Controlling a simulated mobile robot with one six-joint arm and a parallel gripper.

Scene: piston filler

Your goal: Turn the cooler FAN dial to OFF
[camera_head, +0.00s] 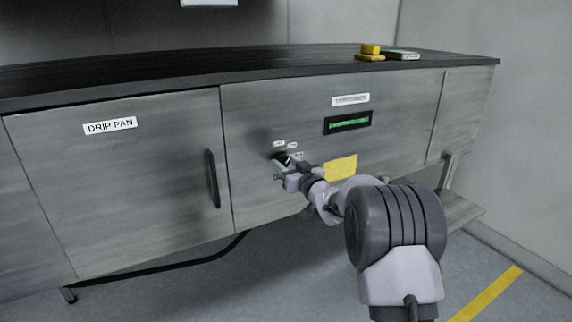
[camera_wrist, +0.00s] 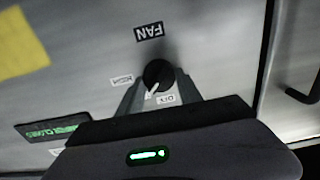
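The FAN dial (camera_wrist: 158,74) is a round black knob with a white pointer, on the grey metal front below the FAN label (camera_wrist: 149,31) in the wrist view. Its pointer aims down-left, between a label that seems to read HIGH (camera_wrist: 121,81) and another small label (camera_wrist: 166,99) that I cannot read surely. My gripper (camera_wrist: 158,84) has one finger on each side of the dial and looks open around it; contact with the knob is not clear. In the head view my gripper (camera_head: 286,168) is at the panel and partly hides the dial.
A green-lit display (camera_head: 348,122) is above right of the dial, and a yellow plate (camera_head: 340,167) is to its right. A DRIP PAN door (camera_head: 120,190) with a dark vertical handle (camera_head: 212,178) is at left. Yellow and green items (camera_head: 370,52) lie on the counter top.

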